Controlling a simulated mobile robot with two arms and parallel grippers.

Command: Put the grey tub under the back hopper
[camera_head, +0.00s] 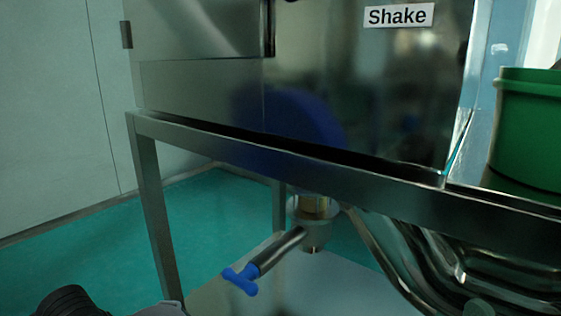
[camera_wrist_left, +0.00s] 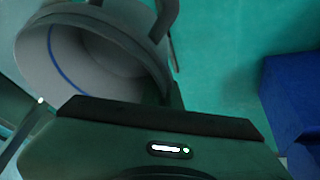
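The grey tub (camera_wrist_left: 75,65) shows at the upper left of the left wrist view, with its open mouth partly facing the camera and a blue line around its inside. A grey handle (camera_wrist_left: 165,18) rises at its rim. My left gripper (camera_wrist_left: 160,118) fills the bottom of that view, close to the tub. Its fingertips are hidden, so I cannot tell whether it grips the tub. The hopper outlet (camera_head: 314,212) hangs beneath the steel machine in the head view, with a blue-handled valve (camera_head: 241,279). I cannot tell whether it is the back hopper. My right gripper is not in view.
A steel frame (camera_head: 150,200) carries the machine labelled Shake (camera_head: 398,16). A green tub (camera_head: 529,130) stands at the right. Curved steel pipes (camera_head: 440,265) run beneath the frame at the right. A blue block (camera_wrist_left: 295,105) stands on the green floor.

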